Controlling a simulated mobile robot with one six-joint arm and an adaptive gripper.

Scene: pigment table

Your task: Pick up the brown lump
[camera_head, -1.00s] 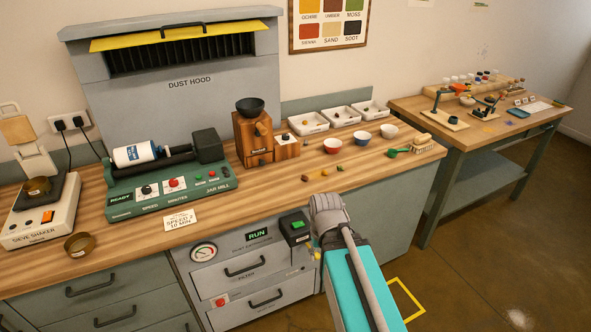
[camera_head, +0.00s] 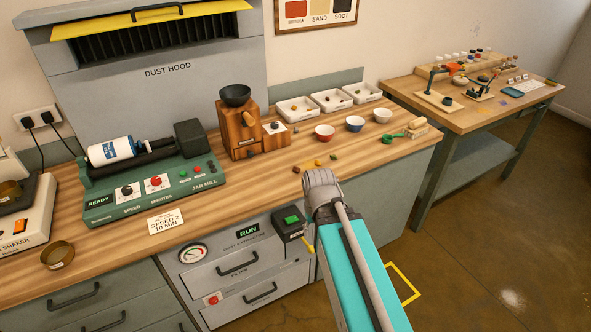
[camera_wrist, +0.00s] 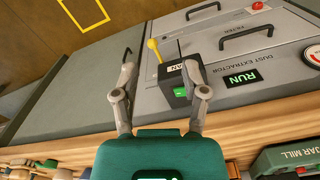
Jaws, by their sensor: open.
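Several small lumps lie on the wooden counter (camera_head: 228,190) in the head view. A dark reddish-brown lump (camera_head: 295,168) is at the left of the row, a yellow lump (camera_head: 318,162) is beside it, and an olive-brown lump (camera_head: 334,157) is to the right. Which one the task calls brown is hard to tell at this size. My gripper (camera_head: 322,181) is near the counter's front edge, just in front of the lumps. In the wrist view its two fingers (camera_wrist: 160,62) are spread and nothing is between them; no brown lump is identifiable there.
A wooden grinder (camera_head: 240,130) and the jar mill (camera_head: 155,185) are to the left. The dust extractor (camera_head: 240,265) is below the counter.

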